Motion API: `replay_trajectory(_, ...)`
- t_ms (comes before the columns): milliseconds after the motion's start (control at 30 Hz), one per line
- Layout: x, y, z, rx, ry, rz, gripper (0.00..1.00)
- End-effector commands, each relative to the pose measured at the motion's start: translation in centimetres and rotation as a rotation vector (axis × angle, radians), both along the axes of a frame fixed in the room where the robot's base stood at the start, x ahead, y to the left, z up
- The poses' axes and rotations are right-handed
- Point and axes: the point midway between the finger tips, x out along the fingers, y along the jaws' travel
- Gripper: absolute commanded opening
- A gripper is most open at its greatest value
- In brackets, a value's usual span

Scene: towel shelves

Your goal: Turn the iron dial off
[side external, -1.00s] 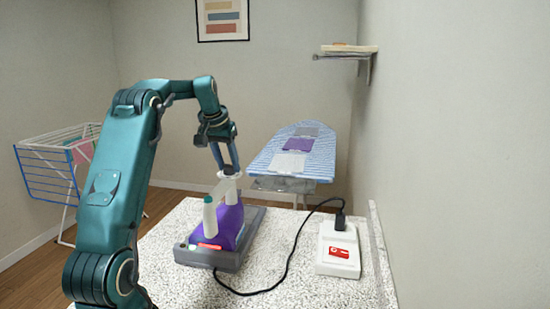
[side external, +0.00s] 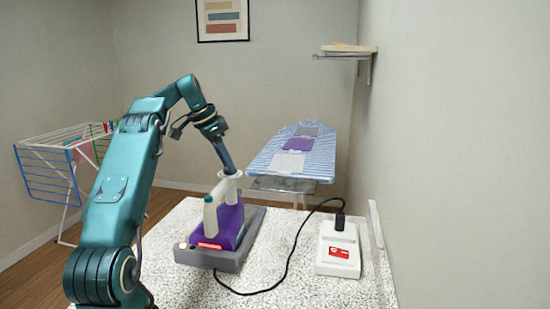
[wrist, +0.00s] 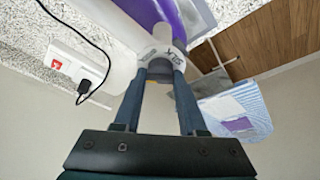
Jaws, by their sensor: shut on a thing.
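The iron (side external: 229,226) has a purple body and a pale handle, and rests on a grey base (side external: 222,262) on the speckled counter. It also shows in the wrist view (wrist: 150,10). Its white round dial (side external: 238,174) is at the top of the iron, on the far side of the handle. My gripper (side external: 229,171) reaches down to the dial from above, tilted. In the wrist view my two fingers (wrist: 160,74) are shut on the dial (wrist: 176,52), whose printed lettering shows partly. The dial's pointer mark is not clear.
A black cord (side external: 289,262) runs from the base to a plug in a white socket box with a red switch (side external: 339,252). A striped ironing board (side external: 318,145) with folded towels stands behind. A drying rack (side external: 48,172) is at left, a wall shelf (side external: 343,55) at upper right.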

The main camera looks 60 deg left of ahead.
Motion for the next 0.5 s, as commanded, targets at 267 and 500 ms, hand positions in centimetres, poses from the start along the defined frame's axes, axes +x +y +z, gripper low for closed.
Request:
replay_trajectory(267,0.04,0.08,0.10,0.003,-0.004,-0.079,0.00)
replay_trajectory(500,-0.07,-0.03,0.06,0.003,-0.003,-0.110,0.00)
